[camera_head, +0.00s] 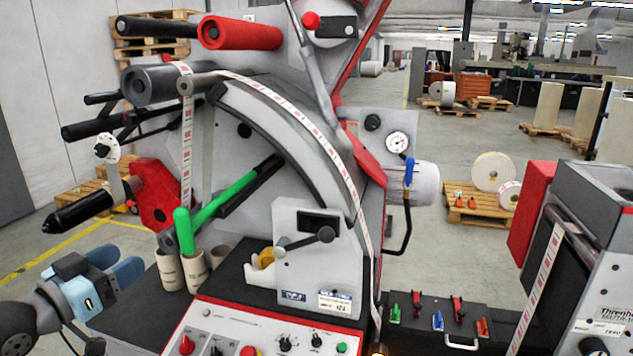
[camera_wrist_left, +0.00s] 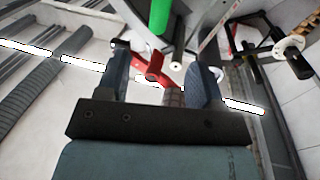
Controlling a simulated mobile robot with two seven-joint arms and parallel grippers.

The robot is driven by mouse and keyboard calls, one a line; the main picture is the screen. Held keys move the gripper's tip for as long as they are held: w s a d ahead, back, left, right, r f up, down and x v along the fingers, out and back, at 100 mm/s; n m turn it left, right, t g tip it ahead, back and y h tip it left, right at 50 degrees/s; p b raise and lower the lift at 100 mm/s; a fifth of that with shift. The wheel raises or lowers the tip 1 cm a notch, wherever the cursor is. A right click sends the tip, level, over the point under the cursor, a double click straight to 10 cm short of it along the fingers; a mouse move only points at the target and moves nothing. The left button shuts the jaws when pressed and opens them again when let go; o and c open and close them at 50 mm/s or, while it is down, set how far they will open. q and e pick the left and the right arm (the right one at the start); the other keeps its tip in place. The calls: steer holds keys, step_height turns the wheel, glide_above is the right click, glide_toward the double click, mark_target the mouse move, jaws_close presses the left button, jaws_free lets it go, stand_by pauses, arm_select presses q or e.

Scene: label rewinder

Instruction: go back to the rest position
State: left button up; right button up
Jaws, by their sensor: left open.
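My left gripper (camera_head: 118,263) is in the lower left of the head view, with its blue fingers apart and nothing seen between them. It is left of the label rewinder (camera_head: 240,120) and clear of the cardboard cores (camera_head: 168,268) on its dark worktop. In the left wrist view the two fingers of my left gripper (camera_wrist_left: 158,75) are spread, with the machine's red part (camera_wrist_left: 155,65) visible beyond the gap. My right gripper is in neither view.
A black spindle (camera_head: 80,212) and the red bracket (camera_head: 155,195) stick out above the gripper. A green bar (camera_head: 225,205) crosses the machine front. A control panel (camera_head: 270,335) lies to the right. Open floor (camera_head: 70,240) is at the left.

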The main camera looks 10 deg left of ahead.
arm_select(q)
steer(key=s+d+f+n+g+y+p, duration=0.1)
steer(key=d+f+g, duration=0.15)
steer(key=f, duration=0.95)
steer(key=s+d+f+g+y+p, duration=0.15)
steer(key=d+f, duration=0.25)
steer(key=f, duration=0.9)
steer(key=s+d+f+m+g+p, duration=0.1)
steer(key=s+d+f+g, duration=0.1)
steer(key=s+d+f, duration=1)
step_height(320, 180, down, 3)
steer(key=shift+d+r+g+h, duration=0.1)
steer(key=shift+d+g+h, duration=0.3)
steer(key=shift+d, duration=0.6)
